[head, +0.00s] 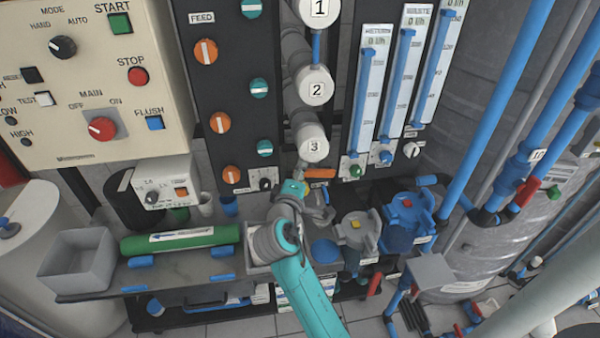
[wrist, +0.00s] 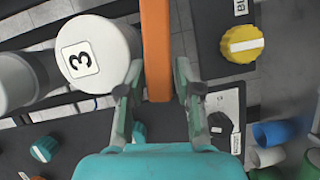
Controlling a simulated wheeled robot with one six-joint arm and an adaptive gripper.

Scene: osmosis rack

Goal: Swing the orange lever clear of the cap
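The orange lever (head: 321,173) shows just below the white cap marked 3 (head: 315,149) in the head view. In the wrist view the orange lever (wrist: 156,45) runs from the top edge down between my fingers, and the cap (wrist: 96,54) is close on its left. My gripper (wrist: 158,75) is open, with one finger on each side of the lever. Narrow gaps seem to show at the sides; contact is hard to tell. In the head view my gripper (head: 302,172) is at the lever's left end, and its fingers are partly hidden.
Caps marked 2 (head: 315,85) and 1 (head: 319,10) are above. Flow meters (head: 368,90) stand to the right, and a panel with orange and teal knobs (head: 206,51) to the left. A green cylinder (head: 180,240) lies on the bench. A yellow knob (wrist: 242,44) shows in the wrist view.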

